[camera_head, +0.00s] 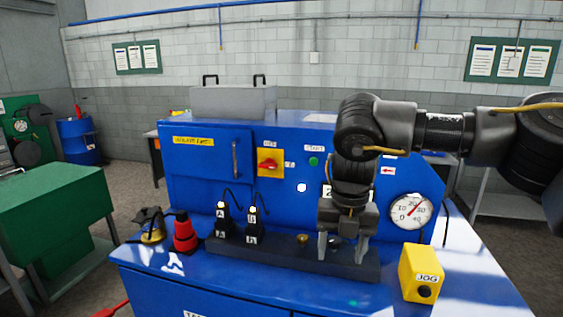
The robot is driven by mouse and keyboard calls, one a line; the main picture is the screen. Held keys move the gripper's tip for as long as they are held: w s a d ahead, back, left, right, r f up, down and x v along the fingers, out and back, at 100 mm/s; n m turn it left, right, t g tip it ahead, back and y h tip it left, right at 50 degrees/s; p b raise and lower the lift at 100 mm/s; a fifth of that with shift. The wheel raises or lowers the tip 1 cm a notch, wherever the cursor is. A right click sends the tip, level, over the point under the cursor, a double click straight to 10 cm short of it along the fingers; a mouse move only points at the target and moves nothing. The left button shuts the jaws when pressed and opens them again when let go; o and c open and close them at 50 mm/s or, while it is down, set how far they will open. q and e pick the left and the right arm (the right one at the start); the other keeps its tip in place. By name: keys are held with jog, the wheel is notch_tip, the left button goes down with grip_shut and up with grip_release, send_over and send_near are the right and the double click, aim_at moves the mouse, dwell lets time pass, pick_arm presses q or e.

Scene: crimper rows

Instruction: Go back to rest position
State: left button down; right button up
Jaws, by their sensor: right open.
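My right gripper (342,248) points down over the right part of a dark block (290,262) on the blue machine's (165,290) front ledge. Its two fingers are apart and I see nothing held between them. My right arm comes in from the right edge and bends down at the wrist. Two black plugs marked with letters, one plug (221,224) and another plug (254,228), stand upright at the left part of the block. A small brass fitting (302,239) shows just left of the gripper. My left gripper is not in view.
A red plug-like part (184,233) and a yellow-black part (151,226) stand at the ledge's left. A yellow JOG box (420,273) stands at the right, below a pressure gauge (411,210). A red switch (269,163) is on the panel. A green bench (55,215) stands far left.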

jog(key=s+a+f+n+y, duration=0.1)
jog(key=s+a+f+y, duration=0.2)
jog(key=a+f, duration=0.45)
jog(key=s+a+f+n+y, duration=0.1)
jog(key=s+a+f+y, duration=0.15)
jog(key=a+f, duration=0.45)
jog(key=s+a+r+m+y, duration=0.1)
jog(key=s+a+m+y, duration=0.45)
jog(key=a, duration=0.65)
jog(key=w+d+f+m+t+h, duration=0.15)
jog(key=d+f+m+t, duration=0.3)
jog(key=d+m, duration=0.45)
jog(key=w+d+f+m+t+h, duration=0.1)
jog(key=d+f+m+t+h, duration=0.1)
jog(key=d+f+m+t, duration=0.55)
jog(key=s+d+f+m+g+h, duration=0.4)
jog(key=s+d+f+m, duration=0.15)
jog(key=s+d, duration=0.5)
jog(key=s+d+f+m+g+h, duration=0.45)
jog(key=s+d+m, duration=0.25)
jog(key=s+d, duration=0.4)
notch_tip(320, 180, down, 28)
jog(key=d+r+g+b, duration=0.1)
jog(key=s+d+f+g+b, duration=0.1)
jog(key=s+d+f, duration=0.2)
jog(key=s+f, duration=1.4)
jog(key=shift+f+y, duration=0.3)
jog(key=shift+f, duration=0.1)
